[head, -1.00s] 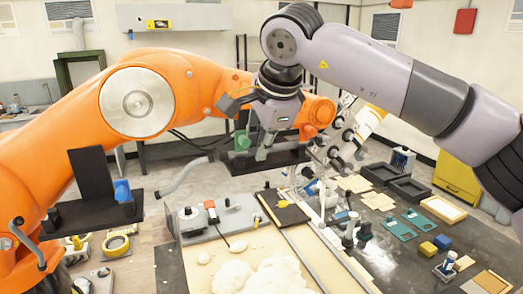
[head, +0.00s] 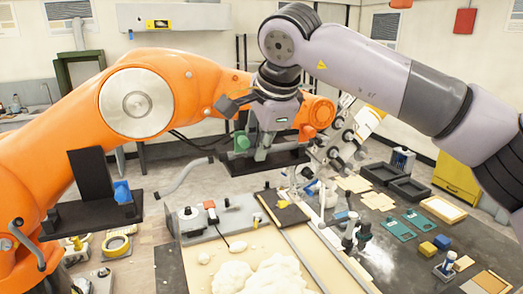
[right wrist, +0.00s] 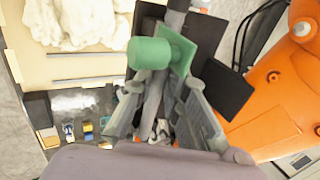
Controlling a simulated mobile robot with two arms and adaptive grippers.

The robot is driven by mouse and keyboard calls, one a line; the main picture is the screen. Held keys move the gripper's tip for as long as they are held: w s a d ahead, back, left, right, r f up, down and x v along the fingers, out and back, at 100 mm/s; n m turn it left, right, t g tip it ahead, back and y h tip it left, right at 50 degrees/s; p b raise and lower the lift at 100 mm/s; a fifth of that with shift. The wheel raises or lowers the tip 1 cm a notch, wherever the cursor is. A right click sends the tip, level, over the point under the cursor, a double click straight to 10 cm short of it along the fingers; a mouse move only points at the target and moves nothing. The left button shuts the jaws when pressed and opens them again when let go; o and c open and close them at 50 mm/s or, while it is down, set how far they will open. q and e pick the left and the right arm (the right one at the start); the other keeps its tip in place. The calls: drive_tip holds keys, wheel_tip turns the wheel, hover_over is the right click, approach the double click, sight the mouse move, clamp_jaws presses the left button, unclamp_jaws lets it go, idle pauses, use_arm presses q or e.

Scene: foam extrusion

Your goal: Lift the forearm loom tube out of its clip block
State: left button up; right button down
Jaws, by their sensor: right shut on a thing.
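My right gripper (right wrist: 160,118) is shut on a grey tube-like piece, which I take to be the forearm loom tube (right wrist: 153,98). In the head view this gripper (head: 262,154) reaches down over a black ledge beside the orange arm. A green block with a round knob (right wrist: 150,53) stands close to the fingers; it also shows in the head view (head: 240,143). It looks like part of the clip block, but the frames do not settle this. A grey bent tube (head: 183,176) sticks out to the left. My left gripper is out of view.
A large orange arm (head: 180,75) fills the left and runs behind my gripper. A black bracket with a blue piece (head: 122,192) hangs on its near side. Below, a board (head: 200,270) holds white foam. Black trays (head: 410,190) and small parts crowd the right table.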

drive_tip(key=shift+a+r, duration=0.1)
drive_tip(key=shift+r, duration=0.15)
drive_tip(key=c, duration=2)
unclamp_jaws()
drive_tip(key=shift+c, duration=0.2)
drive_tip(key=o, duration=0.5)
drive_tip(key=shift+s+a+r, duration=0.1)
